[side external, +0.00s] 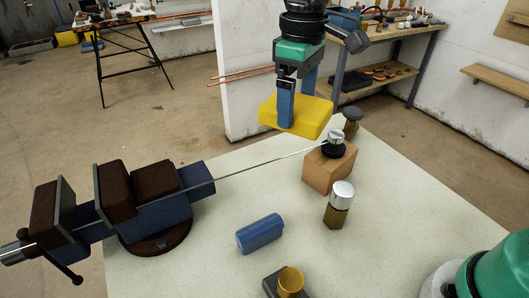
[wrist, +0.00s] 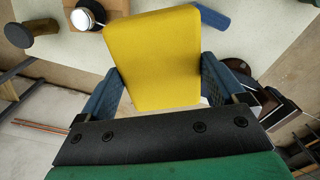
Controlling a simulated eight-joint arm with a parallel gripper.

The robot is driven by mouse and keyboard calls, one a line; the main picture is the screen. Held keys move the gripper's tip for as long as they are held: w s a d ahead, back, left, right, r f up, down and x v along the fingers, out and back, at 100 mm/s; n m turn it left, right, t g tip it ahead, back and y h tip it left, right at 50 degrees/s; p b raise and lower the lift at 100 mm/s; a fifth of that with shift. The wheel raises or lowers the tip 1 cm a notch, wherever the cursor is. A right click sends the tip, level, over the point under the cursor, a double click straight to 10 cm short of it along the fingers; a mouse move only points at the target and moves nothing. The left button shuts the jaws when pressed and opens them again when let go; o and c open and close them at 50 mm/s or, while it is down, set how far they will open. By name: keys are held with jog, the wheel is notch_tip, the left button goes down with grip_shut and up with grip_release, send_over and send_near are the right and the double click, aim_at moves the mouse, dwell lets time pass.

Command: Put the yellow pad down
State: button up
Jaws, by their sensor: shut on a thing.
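The yellow pad (side external: 312,117) is a thick flat block held in the air at the table's far edge in the side view. My gripper (side external: 287,112) is shut on it, with one blue finger across its near side. In the wrist view the pad (wrist: 155,60) fills the middle, between the two blue fingers of my gripper (wrist: 159,88). The pale table top (side external: 400,215) lies below. The pad appears clear of the table and of the things on it.
A blue vise (side external: 150,215) stands at the left with a thin rod stretching right. A wooden block (side external: 328,170) carries a black and silver knob (side external: 334,143).

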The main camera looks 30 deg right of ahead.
jog(key=a+f+n, duration=0.2)
jog(key=a, duration=0.6)
jog(key=a+f+n, duration=0.2)
jog(key=a+f, duration=0.1)
jog(key=a, duration=0.4)
jog(key=s+a+f+n, duration=0.2)
jog(key=s+a+f, duration=0.15)
jog(key=a, duration=0.25)
jog(key=s+a+f+n, duration=0.1)
jog(key=s+a+f, duration=0.25)
jog(key=a, duration=0.25)
jog(key=f, duration=0.6)
jog(key=shift+w+d, duration=0.15)
jog(key=shift+w, duration=0.15)
jog(key=shift+f, duration=0.35)
jog(key=shift+f, duration=0.1)
jog(key=o, duration=0.9)
